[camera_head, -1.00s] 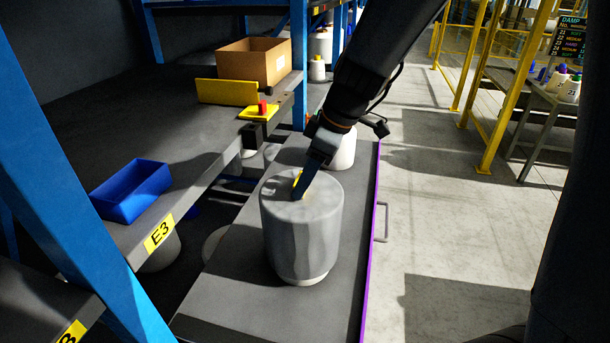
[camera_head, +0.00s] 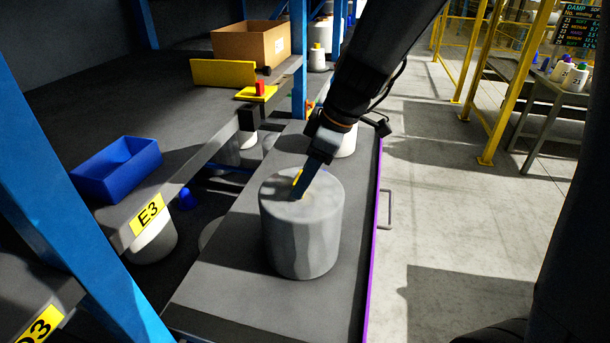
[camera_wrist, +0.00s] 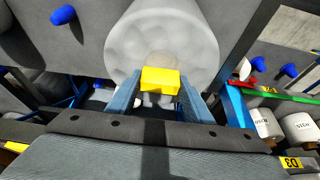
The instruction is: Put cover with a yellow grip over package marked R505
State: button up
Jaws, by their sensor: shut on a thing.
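The cover (camera_head: 300,240) is a wide grey cylinder standing upright on a grey pull-out shelf (camera_head: 240,299) with a purple edge. Its yellow grip (camera_head: 297,179) rises from the middle of its top. My gripper (camera_head: 303,189) is shut on the yellow grip from above. In the wrist view, the yellow grip (camera_wrist: 160,80) sits between the two blue fingers, with the cover's pale round top (camera_wrist: 203,42) behind it. The cover's lower edge appears to be at shelf level. Any package inside is hidden, and no R505 mark can be read.
Another pale package (camera_head: 347,143) stands behind the cover, partly behind my arm. At left are a blue bin (camera_head: 117,170), a yellow E3 label (camera_head: 148,213) and a blue rack post (camera_head: 75,190). A cardboard box (camera_head: 250,44) stands farther back. The shelf front is clear.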

jog(key=shift+f+b, duration=0.3)
jog(key=shift+b, duration=0.1)
dwell(0.4)
jog(key=o, duration=1.5)
jog(key=v, duration=0.8)
jog(key=shift+f, duration=0.1)
jog(key=s+d+f+m+h+p, duration=0.1)
jog(key=s+d+f+m, duration=0.2)
jog(key=s+m, duration=0.1)
jog(key=s+d+f+m+g+h+p, duration=0.1)
jog(key=s+d+f+m, duration=0.2)
jog(key=s+d+m, duration=0.1)
jog(key=s+d+f+m+h+p, duration=0.1)
jog(key=s+d+f+m+h, duration=0.1)
jog(key=s+d+f+m, duration=0.1)
jog(key=shift+s+d+m+g, duration=0.15)
jog(key=shift+s+d+m, duration=0.1)
jog(key=shift+s+m, duration=0.5)
jog(key=shift+s+d+m+g, duration=0.15)
jog(key=shift+s+d+m, duration=0.05)
jog(key=shift+s+m, duration=0.55)
